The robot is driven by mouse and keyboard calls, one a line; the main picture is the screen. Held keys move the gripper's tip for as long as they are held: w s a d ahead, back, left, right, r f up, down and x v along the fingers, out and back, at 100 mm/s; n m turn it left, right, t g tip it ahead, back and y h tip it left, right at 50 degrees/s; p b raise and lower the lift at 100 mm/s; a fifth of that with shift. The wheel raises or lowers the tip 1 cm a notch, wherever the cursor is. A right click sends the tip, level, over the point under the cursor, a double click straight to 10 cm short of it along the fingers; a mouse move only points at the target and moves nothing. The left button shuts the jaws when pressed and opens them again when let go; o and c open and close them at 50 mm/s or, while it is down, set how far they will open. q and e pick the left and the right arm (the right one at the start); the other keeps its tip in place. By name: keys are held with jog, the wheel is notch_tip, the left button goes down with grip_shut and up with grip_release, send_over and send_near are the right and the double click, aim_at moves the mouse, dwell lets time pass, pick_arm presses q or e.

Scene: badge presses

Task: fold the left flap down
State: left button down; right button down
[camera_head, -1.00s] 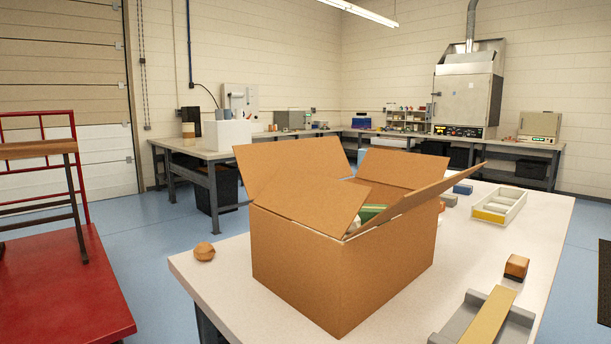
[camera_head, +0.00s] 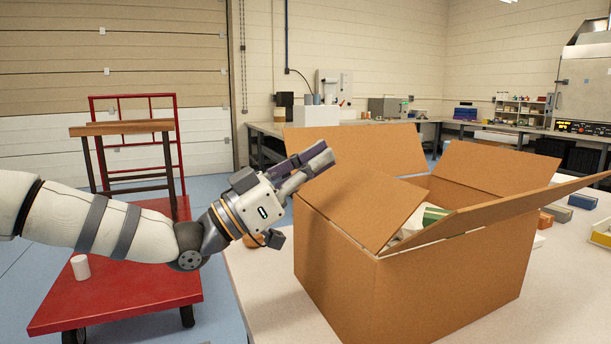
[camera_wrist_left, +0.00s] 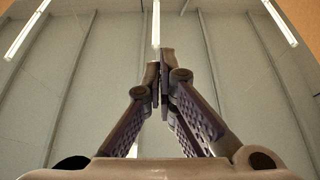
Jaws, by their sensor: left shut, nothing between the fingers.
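An open cardboard box (camera_head: 430,290) stands on the light table in the head view. Its near-left flap (camera_head: 372,205) slopes up and inward over the opening. A far-left flap (camera_head: 390,148) stands up behind it, leaning outward. A far-right flap (camera_head: 495,168) is also raised, and the near-right flap (camera_head: 500,212) slants up and outward. My left gripper (camera_head: 326,156) is shut and empty at the box's left corner, its tips overlapping the flaps in the picture; contact cannot be told. Its closed fingers (camera_wrist_left: 160,62) show in the left wrist view. My right gripper is out of view.
Green and white items (camera_head: 433,215) show inside the box. A round brown object (camera_head: 254,240) is partly hidden behind my left wrist. A red cart (camera_head: 120,300) with a white cylinder (camera_head: 80,267) stands left. Small blocks (camera_head: 583,201) lie right of the box.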

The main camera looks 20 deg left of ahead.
aim_at(350, 192)
pick_arm(q)
jog(key=x, duration=0.3)
jog(key=shift+w+d+r, duration=0.1)
jog(key=shift+w+d, duration=0.15)
jog(key=shift+d, duration=0.05)
jog(key=shift+w+d+f, duration=0.45)
jog(key=shift+f, duration=0.3)
jog(key=shift+w+d+f, duration=0.4)
jog(key=shift+w+f, duration=0.05)
jog(key=shift+f, duration=0.3)
